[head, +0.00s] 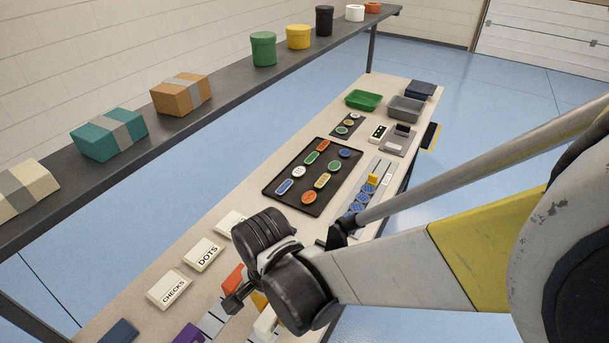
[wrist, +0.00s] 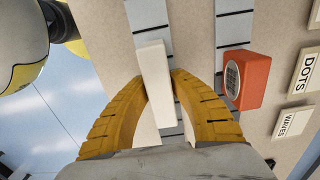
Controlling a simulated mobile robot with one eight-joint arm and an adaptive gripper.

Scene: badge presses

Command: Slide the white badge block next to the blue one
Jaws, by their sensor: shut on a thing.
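The white badge block (wrist: 154,75) stands on a grey marked track between my fingers in the wrist view. My gripper (wrist: 161,76) is shut on it, one yellow finger on each side. In the head view the white block (head: 266,322) shows at the bottom, partly hidden by my wrist. A dark blue block (head: 118,331) lies at the bottom left of the head view, cut by the frame edge; I cannot tell whether it is the blue badge block. No blue block shows in the wrist view.
An orange block (wrist: 240,80) with a round badge face sits on the parallel track to the right. A purple block (head: 188,334) is at the bottom of the head view. Label plates, DOTS (head: 203,253) and CHECKS (head: 172,289), lie alongside. A black tray (head: 276,192) of badges is farther back.

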